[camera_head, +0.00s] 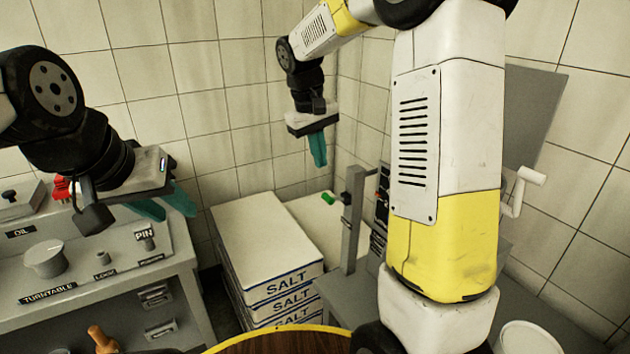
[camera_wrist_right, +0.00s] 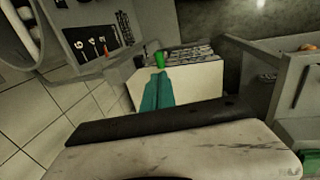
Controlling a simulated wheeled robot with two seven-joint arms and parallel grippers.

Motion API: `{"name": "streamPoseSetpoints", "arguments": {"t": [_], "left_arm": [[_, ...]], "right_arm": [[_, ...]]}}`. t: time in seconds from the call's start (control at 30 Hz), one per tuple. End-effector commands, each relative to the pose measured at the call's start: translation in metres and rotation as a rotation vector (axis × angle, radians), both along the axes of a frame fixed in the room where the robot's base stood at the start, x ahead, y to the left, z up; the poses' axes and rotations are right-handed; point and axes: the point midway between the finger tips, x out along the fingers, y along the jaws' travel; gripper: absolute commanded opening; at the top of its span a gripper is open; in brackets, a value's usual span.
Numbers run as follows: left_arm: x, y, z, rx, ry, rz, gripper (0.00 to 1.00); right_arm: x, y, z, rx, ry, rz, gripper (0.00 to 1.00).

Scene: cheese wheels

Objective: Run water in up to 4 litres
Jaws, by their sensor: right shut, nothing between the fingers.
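A green-tipped handle (camera_head: 328,198) sticks out left from a grey post (camera_head: 353,220), and its green tip also shows in the right wrist view (camera_wrist_right: 158,60). A dark gauge panel (camera_head: 381,200) stands behind the post. In the right wrist view the gauge (camera_wrist_right: 100,42) has white numerals and a red mark; the exact level cannot be read. My right gripper (camera_head: 318,150) is shut and empty, its teal fingers (camera_wrist_right: 157,92) pointing down above the handle, apart from it in the head view. My left gripper (camera_head: 163,204) is open and empty above the left bench. No water is visible.
Stacked salt boxes (camera_head: 265,245) stand in the middle. A grey bench (camera_head: 100,283) with a turntable (camera_head: 45,258) and labelled pins is at left. A white crank (camera_head: 522,188) and a white tub (camera_head: 528,338) are at right. A yellow-rimmed wooden round (camera_head: 280,342) is in front.

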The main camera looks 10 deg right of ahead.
Motion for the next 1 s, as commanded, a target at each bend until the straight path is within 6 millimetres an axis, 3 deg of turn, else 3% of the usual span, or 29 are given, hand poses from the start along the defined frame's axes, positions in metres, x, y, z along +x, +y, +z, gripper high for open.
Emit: {"name": "streamPoseSetpoints", "arguments": {"t": [0.2, 0.4, 0.6, 1.0], "left_arm": [[0.000, 0.000, 0.000, 0.000, 0.000, 0.000, 0.36], [0.000, 0.000, 0.000, 0.000, 0.000, 0.000, 0.36], [0.000, 0.000, 0.000, 0.000, 0.000, 0.000, 0.36], [0.000, 0.000, 0.000, 0.000, 0.000, 0.000, 0.36]], "right_arm": [[0.002, -0.009, -0.048, -0.001, 0.004, 0.001, 0.00], [0.004, -0.015, -0.078, -0.001, 0.002, 0.001, 0.00], [0.006, -0.017, -0.091, 0.000, 0.000, 0.001, 0.00], [0.006, -0.017, -0.092, -0.003, -0.002, 0.001, 0.00]]}}
